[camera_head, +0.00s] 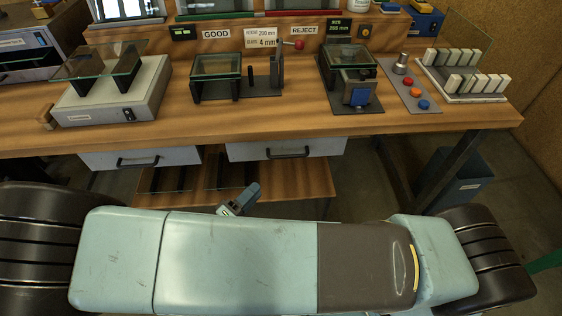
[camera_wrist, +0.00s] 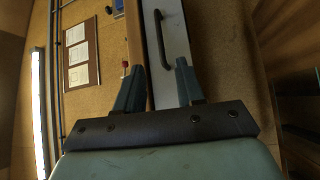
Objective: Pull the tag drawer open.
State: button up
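Two pale grey drawer fronts hang under the wooden bench, a left drawer (camera_head: 100,160) and a right drawer (camera_head: 240,152). Each has a black bar handle, the left handle (camera_head: 138,162) and the right handle (camera_head: 288,153). Both look closed, and I can read no label showing which is the tag drawer. In the wrist view, one drawer front (camera_wrist: 178,35) with its handle (camera_wrist: 160,40) lies ahead of my gripper (camera_wrist: 157,75). The two fingers are apart with nothing held, and the handle is beyond the fingertips. A blue-grey part of my arm's end shows below the right drawer in the head view.
The bench top (camera_head: 300,125) carries a grey box (camera_head: 115,95), glass fixtures, and a button panel (camera_head: 405,88). A rack (camera_head: 465,80) of white blocks stands at right. A low wooden shelf (camera_head: 285,185) lies under the drawers. A blue bin (camera_head: 455,180) stands under the bench at right.

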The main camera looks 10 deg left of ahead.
jog(key=x, duration=1.3)
jog(key=shift+w+d, duration=0.2)
jog(key=shift+w, duration=0.05)
jog(key=shift+r, duration=0.1)
jog(key=shift+c, duration=0.5)
jog(key=c, duration=0.6)
grip_shut()
